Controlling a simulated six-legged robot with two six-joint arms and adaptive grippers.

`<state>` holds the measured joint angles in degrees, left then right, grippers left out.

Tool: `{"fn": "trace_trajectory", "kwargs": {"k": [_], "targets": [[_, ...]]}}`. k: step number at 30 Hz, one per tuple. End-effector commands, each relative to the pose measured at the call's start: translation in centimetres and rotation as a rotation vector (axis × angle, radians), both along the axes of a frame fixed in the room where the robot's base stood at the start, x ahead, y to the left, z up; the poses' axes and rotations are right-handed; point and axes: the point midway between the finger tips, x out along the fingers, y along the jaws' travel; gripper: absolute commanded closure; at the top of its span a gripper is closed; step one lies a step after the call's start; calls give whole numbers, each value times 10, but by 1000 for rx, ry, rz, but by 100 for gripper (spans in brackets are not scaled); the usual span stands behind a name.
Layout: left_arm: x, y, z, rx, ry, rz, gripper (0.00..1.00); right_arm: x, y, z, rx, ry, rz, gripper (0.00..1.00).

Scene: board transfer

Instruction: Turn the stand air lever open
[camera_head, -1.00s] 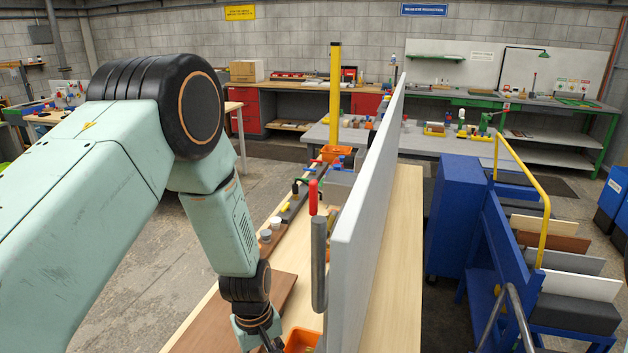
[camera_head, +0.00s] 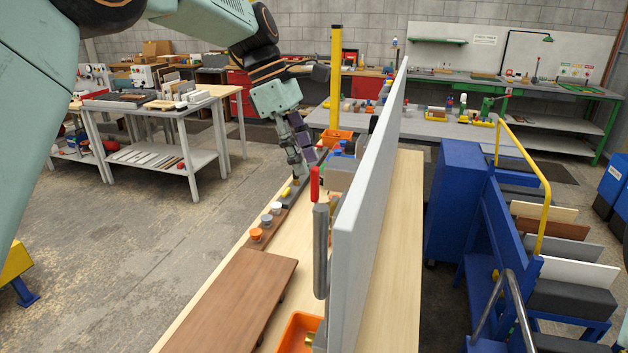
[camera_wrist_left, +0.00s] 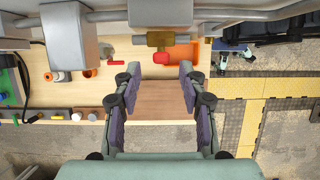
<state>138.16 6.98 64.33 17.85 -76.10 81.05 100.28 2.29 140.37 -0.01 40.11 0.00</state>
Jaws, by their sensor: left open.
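A brass fitting (camera_wrist_left: 160,40) with a red knob-like end (camera_wrist_left: 161,58) shows at the top of the left wrist view, just beyond my open fingers. A short red handle (camera_wrist_left: 115,63) lies to its left. I cannot tell surely which of these is the air lever. In the head view a red grip (camera_head: 315,185) stands upright above a grey tube (camera_head: 321,250) beside the tall grey board (camera_head: 352,220). My left gripper (camera_head: 300,178) is over the far part of the bench; in the wrist view its fingers (camera_wrist_left: 158,85) are apart and empty. My right gripper is not in view.
A brown board (camera_head: 238,290) lies on the wooden bench, with several small knobs (camera_head: 266,220) beyond it. An orange bin (camera_head: 297,330) sits at the near end by the grey board. A blue rack (camera_head: 490,250) stands on the right. Open floor lies left of the bench.

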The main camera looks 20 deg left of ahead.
Motion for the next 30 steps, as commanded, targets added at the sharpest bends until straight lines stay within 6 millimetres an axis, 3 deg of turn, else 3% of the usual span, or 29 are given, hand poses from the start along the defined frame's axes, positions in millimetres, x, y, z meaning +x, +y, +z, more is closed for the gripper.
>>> {"fn": "trace_trajectory", "kwargs": {"k": [9,22,30], "targets": [[0,-18,-43,2,1,-3,58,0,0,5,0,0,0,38],[0,-22,-53,1,-1,-2,58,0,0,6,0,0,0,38],[0,-22,-53,1,-1,-2,81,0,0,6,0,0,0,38]]}}
